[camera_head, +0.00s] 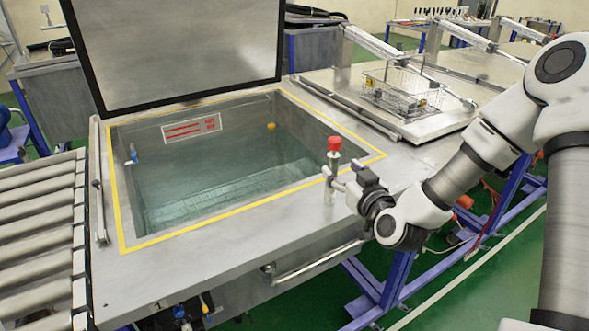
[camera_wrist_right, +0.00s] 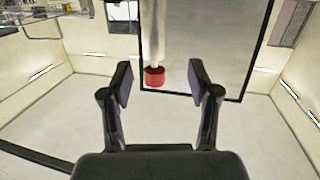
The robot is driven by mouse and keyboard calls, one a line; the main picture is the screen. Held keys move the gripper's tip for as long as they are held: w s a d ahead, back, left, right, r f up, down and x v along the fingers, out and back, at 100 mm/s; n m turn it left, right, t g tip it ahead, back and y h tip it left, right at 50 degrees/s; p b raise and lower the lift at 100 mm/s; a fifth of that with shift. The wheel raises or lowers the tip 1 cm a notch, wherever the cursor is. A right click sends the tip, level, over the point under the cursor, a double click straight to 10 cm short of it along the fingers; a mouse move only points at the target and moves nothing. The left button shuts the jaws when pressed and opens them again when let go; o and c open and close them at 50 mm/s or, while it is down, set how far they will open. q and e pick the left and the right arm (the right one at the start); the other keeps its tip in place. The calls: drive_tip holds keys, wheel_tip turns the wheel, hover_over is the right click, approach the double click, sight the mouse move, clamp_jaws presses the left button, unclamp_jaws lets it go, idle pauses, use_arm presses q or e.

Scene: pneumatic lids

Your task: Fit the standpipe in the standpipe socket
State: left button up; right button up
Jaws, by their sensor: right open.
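The standpipe (camera_head: 332,185) is a grey pipe with a red top (camera_head: 334,145), upright at the front right corner of the tank rim. In the right wrist view, its red top (camera_wrist_right: 154,76) shows in the gap between my fingers, with the pipe (camera_wrist_right: 153,35) running up the picture. My right gripper (camera_head: 338,179) is open beside the pipe, below the red top; the wrist view shows its fingers (camera_wrist_right: 162,85) apart. I cannot tell whether they touch the pipe. I cannot make out the standpipe socket. My left gripper is out of view.
The open tank (camera_head: 375,155) holds clear water and has a yellow-edged rim. Its raised lid (camera_head: 175,45) stands behind it. A wire basket (camera_head: 402,92) is on the deck at the back right. Rollers (camera_head: 40,215) lie left, and a handle (camera_head: 315,265) projects at the front.

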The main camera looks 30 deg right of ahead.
sight(338, 145)
wheel_tip(338, 145, up, 5)
drive_tip(key=t, duration=0.1)
drive_tip(key=shift+m+h, duration=0.3)
drive_tip(key=w, duration=0.2)
drive_tip(key=w+d+p, duration=0.1)
drive_tip(key=w, duration=0.1)
drive_tip(key=w+f+p, duration=0.1)
drive_tip(key=w, duration=0.1)
drive_tip(key=shift+w+d, duration=0.35)
drive_tip(key=shift+w, duration=0.05)
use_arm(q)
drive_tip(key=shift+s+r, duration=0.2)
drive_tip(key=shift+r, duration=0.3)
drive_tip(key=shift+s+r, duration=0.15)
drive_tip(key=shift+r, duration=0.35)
use_arm(e)
drive_tip(key=shift+s, duration=0.1)
clamp_jaws()
